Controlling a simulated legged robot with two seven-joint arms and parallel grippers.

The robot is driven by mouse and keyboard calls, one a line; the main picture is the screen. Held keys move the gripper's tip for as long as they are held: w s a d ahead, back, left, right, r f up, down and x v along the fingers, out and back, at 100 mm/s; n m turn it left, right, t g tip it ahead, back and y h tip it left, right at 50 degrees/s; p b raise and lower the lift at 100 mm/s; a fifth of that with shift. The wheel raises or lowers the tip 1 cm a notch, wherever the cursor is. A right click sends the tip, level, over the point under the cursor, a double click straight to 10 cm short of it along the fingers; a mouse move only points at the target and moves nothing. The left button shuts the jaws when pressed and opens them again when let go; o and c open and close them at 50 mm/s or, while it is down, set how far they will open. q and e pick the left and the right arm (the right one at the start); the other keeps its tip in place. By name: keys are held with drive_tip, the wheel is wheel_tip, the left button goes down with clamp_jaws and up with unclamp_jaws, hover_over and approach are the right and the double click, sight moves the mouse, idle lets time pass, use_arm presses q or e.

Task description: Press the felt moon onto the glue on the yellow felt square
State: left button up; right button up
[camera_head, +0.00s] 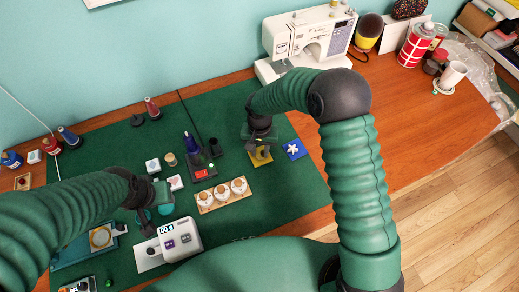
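The yellow felt square (266,160) lies on the dark green mat at the middle right, partly covered by my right gripper (258,147). The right gripper points down, directly over the square, at or very close to it. A small greyish shape shows on the square under the fingers; I cannot tell whether it is the felt moon or glue. The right fingers are too small and dark to show whether they are open or shut. My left gripper (146,219) hangs at the lower left above a white device, and its fingers are unclear too.
A blue square with a white shape (294,149) lies just right of the yellow one. A wooden tray with white jars (223,195) and a dark stand with a blue bottle (197,158) are to the left. A sewing machine (308,38) stands behind.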

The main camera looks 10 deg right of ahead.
drive_tip(key=o, duration=0.4)
wheel_tip(320, 180, up, 17)
drive_tip(key=p, duration=0.1)
drive_tip(key=s+d+f+n+t, duration=0.1)
drive_tip(key=s+d, duration=0.3)
drive_tip(key=s, duration=0.4)
drive_tip(key=s+d+f+n+t, duration=0.1)
drive_tip(key=s+d+f+n, duration=0.1)
drive_tip(key=s+d, duration=0.3)
drive_tip(key=s, duration=0.2)
drive_tip(key=shift+s+d+n+t+p, duration=0.15)
drive_tip(key=shift+s+n+t+p, duration=0.15)
drive_tip(key=shift+s+n, duration=0.1)
